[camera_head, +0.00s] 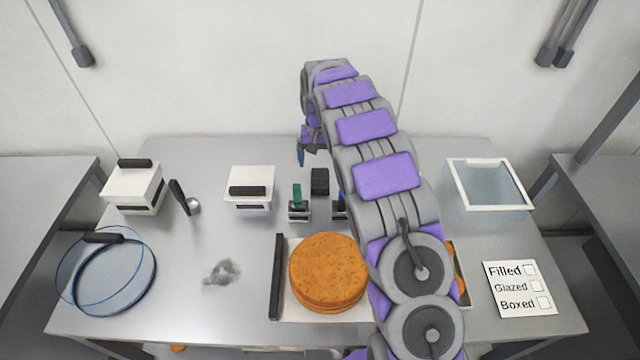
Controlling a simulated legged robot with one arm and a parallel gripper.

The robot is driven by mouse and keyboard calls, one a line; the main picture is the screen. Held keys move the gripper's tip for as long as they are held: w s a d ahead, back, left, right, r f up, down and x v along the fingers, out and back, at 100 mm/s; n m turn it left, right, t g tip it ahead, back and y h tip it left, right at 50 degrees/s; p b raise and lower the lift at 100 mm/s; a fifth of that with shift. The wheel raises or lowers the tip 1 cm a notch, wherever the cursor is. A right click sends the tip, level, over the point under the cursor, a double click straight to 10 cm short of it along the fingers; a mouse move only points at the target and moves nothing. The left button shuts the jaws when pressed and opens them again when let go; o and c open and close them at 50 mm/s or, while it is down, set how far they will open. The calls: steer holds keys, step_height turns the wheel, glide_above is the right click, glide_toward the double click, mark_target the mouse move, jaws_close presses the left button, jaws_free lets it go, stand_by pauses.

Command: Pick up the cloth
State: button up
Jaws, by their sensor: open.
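I cannot make out a clear cloth. A mottled grey patch (222,272) lies flat on the steel table, left of centre; I cannot tell whether it is a cloth or a smudge. My gripper (306,150) hangs at the end of my raised arm near the back middle of the table, above and to the right of the patch and well apart from it. It is small and partly hidden by my arm; it is open, and I see nothing held. My arm covers part of the table right of centre.
A large orange-brown round (327,270) sits on a tray with a dark handle (276,276). Small blocks with green (297,195) and blue tops, white boxes (249,188) (133,188), a clear round lid (105,270), a glass-topped box (488,184) and a checklist card (519,288) stand around.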

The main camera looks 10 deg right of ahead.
mark_target(320, 178)
step_height(320, 178, down, 8)
steer(key=shift+d+r+b, duration=0.15)
steer(key=shift+r+b, duration=0.05)
steer(key=shift+b, duration=0.85)
steer(key=shift+r, duration=0.1)
steer(key=shift+c, duration=0.2)
steer(key=c, duration=1.1)
